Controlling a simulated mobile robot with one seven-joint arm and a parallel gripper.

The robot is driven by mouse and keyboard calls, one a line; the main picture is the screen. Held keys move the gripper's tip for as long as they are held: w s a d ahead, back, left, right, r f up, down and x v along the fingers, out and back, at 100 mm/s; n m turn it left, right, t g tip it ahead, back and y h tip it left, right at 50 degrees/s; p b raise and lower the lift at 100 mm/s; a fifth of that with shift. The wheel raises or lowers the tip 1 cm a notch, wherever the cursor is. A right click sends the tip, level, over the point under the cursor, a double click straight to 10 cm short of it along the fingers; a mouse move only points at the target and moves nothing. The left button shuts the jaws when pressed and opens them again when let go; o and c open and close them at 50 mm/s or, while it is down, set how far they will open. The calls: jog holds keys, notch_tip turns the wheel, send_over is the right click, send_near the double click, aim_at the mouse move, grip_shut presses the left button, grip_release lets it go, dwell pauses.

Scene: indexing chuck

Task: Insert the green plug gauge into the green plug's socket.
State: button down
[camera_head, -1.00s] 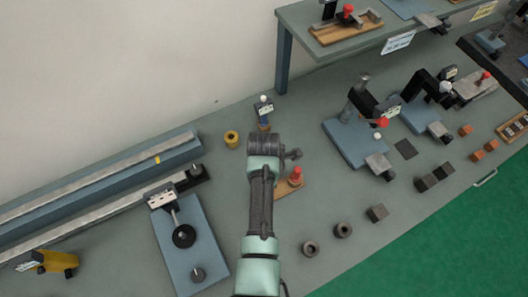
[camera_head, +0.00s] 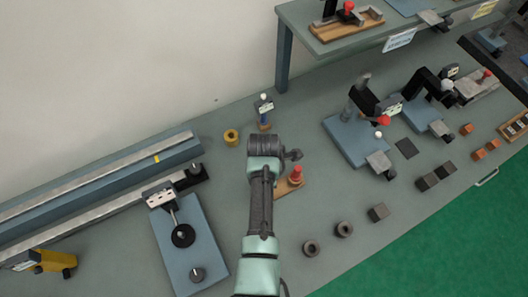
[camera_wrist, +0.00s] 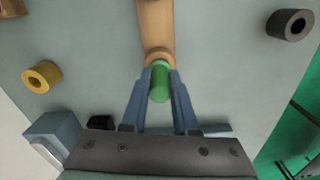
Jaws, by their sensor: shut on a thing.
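My gripper (camera_wrist: 160,75) is shut on the green plug gauge (camera_wrist: 159,85), which shows between the two blue fingers in the wrist view. The plug's far end is at or just over a tan ring-shaped part (camera_wrist: 159,56) on a wooden board (camera_wrist: 157,25). I cannot tell whether this part is the green plug's socket, or whether the plug is inside it or above it. In the head view my arm hides the gripper and the green plug. The wooden board (camera_head: 284,188) shows there, partly covered by my arm, with a red knobbed piece (camera_head: 296,175) on it.
A yellow ring (camera_head: 231,138) and a small stand with a white knob (camera_head: 264,112) are close by. A blue-plated fixture (camera_head: 190,245) is at left, another (camera_head: 350,142) at right.

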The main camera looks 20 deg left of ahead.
jog(key=shift+f+b, duration=0.4)
jog(key=shift+f, duration=0.15)
dwell(0.4)
dwell(0.9)
jog(key=c, duration=0.6)
grip_release()
notch_tip(320, 180, up, 13)
jog(key=b, duration=0.2)
